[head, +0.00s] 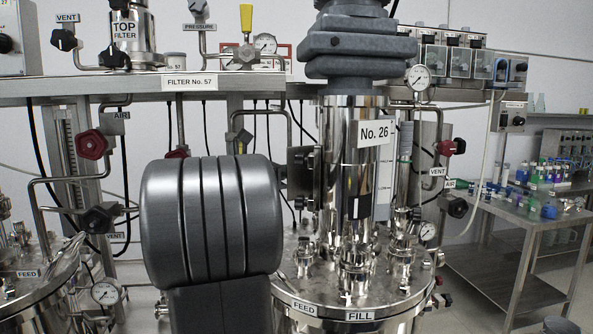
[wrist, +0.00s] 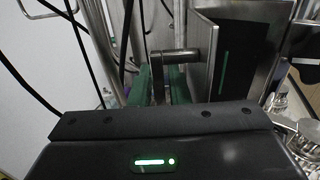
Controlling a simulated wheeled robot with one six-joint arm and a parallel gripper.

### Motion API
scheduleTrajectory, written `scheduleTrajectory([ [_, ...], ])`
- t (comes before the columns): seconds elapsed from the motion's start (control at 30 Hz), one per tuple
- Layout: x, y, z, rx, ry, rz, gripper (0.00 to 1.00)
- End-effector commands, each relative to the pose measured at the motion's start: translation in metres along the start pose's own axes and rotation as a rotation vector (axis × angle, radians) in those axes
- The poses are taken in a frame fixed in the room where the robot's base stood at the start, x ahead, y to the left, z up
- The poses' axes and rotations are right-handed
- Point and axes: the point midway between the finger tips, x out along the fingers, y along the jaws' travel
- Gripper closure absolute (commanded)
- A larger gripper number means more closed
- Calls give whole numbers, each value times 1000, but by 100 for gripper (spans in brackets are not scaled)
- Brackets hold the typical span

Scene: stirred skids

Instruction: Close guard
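In the wrist view, a metal guard panel (wrist: 205,60) stands upright, seen nearly edge-on, with a grey bar handle (wrist: 178,55) sticking out to the left. My gripper (wrist: 159,88) is at this handle, its green-padded fingers on either side of the handle's lower part. Whether the pads press on it is unclear, as the black gripper body covers the lower part. In the head view, a dark plate with fittings (head: 300,172) stands left of the steel column marked No. 26 (head: 345,205); it may be the guard. My gripper is hidden there behind my grey arm.
The steel vessel lid (head: 390,290) marked FEED and FILL carries several fittings below the column. A second vessel (head: 35,285) stands at left. Hoses and a pipe (wrist: 85,35) run left of the gripper. A bench (head: 530,210) with bottles stands at right, with open floor before it.

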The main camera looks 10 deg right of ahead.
Motion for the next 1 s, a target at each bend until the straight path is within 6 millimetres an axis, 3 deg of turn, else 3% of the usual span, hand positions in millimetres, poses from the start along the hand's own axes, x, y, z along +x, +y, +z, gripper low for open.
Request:
scheduleTrajectory([
  [0.07,0,0,0,0,0,0,100],
  [0.37,0,-1,0,0,0,15,100],
  [0.7,-5,-8,0,1,-1,207,100],
  [1.0,-7,-9,0,-1,0,254,100],
])
